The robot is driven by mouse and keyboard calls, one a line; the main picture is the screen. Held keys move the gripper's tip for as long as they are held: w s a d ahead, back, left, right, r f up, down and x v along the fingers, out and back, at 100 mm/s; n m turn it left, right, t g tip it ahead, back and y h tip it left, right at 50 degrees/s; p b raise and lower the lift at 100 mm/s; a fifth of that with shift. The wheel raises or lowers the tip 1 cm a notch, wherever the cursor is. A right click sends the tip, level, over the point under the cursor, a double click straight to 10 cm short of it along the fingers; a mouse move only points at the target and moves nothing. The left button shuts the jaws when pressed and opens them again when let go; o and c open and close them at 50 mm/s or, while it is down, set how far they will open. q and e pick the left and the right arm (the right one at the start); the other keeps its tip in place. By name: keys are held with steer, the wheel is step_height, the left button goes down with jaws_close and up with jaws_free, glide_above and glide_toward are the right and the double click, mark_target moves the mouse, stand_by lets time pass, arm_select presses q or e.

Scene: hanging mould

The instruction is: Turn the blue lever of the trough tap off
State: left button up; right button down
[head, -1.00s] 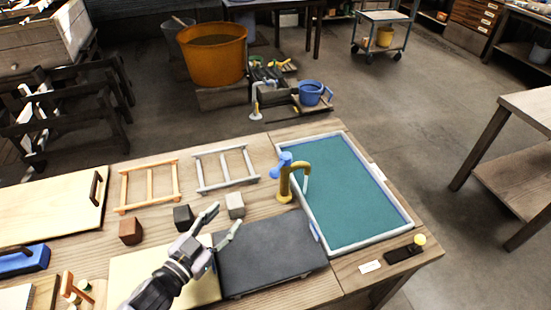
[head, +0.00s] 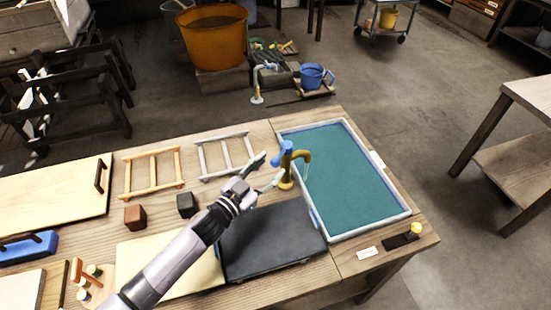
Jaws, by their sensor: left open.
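The brass trough tap (head: 303,155) stands at the left edge of the trough (head: 345,180), its spout bent over the teal surface inside. A pale streak, looking like water, hangs below the spout. The blue lever (head: 281,152) is on the upper left side of the tap. My left gripper (head: 270,168) is open, its two fingers pointing at the tap. Its upper fingertip is just left of the lever and its lower one near the tap's base. I see no clear contact with the lever. My right gripper is not in view.
A dark slab (head: 270,240) lies below my left gripper. A grey frame (head: 225,155) and a wooden frame (head: 152,172) lie behind and left of it. A dark block (head: 187,205) and a brown block (head: 135,216) stand left of my arm.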

mark_target(272, 165)
arm_select(q)
steer(key=shift+x, duration=1.7)
steer(key=shift+c, duration=0.5)
jaws_close()
